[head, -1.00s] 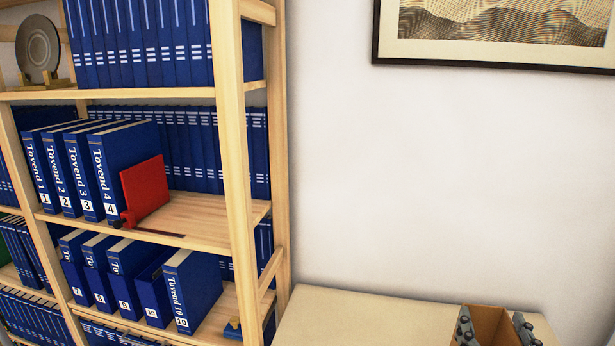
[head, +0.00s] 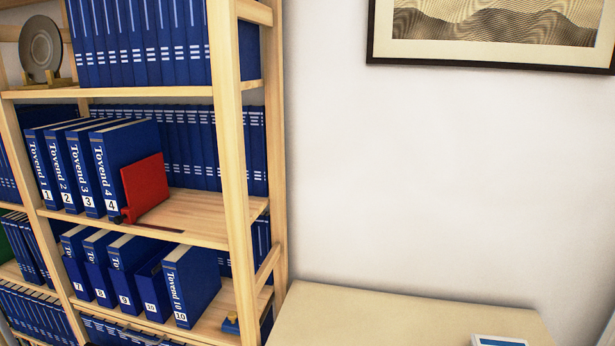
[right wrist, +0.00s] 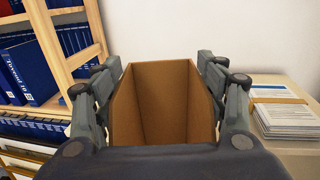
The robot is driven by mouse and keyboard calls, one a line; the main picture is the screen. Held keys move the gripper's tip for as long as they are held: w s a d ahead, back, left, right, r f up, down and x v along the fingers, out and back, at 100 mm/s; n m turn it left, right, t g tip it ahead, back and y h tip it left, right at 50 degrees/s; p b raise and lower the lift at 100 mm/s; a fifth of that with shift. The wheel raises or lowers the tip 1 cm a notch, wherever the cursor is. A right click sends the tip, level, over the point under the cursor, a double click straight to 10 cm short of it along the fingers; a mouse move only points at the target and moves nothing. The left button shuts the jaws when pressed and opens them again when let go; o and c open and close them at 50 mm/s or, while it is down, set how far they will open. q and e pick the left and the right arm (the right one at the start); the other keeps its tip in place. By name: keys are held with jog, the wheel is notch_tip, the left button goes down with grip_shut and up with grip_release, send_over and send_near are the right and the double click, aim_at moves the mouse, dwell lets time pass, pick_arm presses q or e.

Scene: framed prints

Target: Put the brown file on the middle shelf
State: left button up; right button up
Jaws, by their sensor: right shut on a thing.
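The brown file (right wrist: 165,105) is an open-topped box, seen in the right wrist view. My right gripper (right wrist: 158,68) is shut on it, with a finger on either side. The file and this gripper are outside the head view. The middle shelf (head: 205,213) holds blue binders numbered 1 to 4 (head: 125,165) and a red bookend (head: 145,187) beside number 4. Bare wood lies right of the bookend, in front of a row of blue books. My left gripper is not in view.
A shelf upright (head: 232,180) bounds the middle shelf at the right. The shelf below holds more blue binders (head: 195,280). A pale cabinet top (head: 400,315) stands right of the shelving, with a stack of papers (right wrist: 287,118) on it. A framed print (head: 490,35) hangs above.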

jog(key=s+a+f+y, duration=0.1)
jog(key=s+a+f, duration=0.25)
jog(key=a, duration=0.45)
jog(key=shift+n, duration=0.4)
jog(key=d, duration=1.1)
jog(key=shift+s+d+r, duration=0.15)
jog(key=shift+d+r, duration=0.15)
jog(key=shift+d, duration=0.05)
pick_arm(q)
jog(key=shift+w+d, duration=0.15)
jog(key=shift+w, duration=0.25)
pick_arm(e)
jog(key=shift+d+r, duration=0.15)
jog(key=shift+d, duration=0.15)
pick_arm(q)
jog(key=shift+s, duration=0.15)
pick_arm(e)
jog(key=shift+a, duration=0.1)
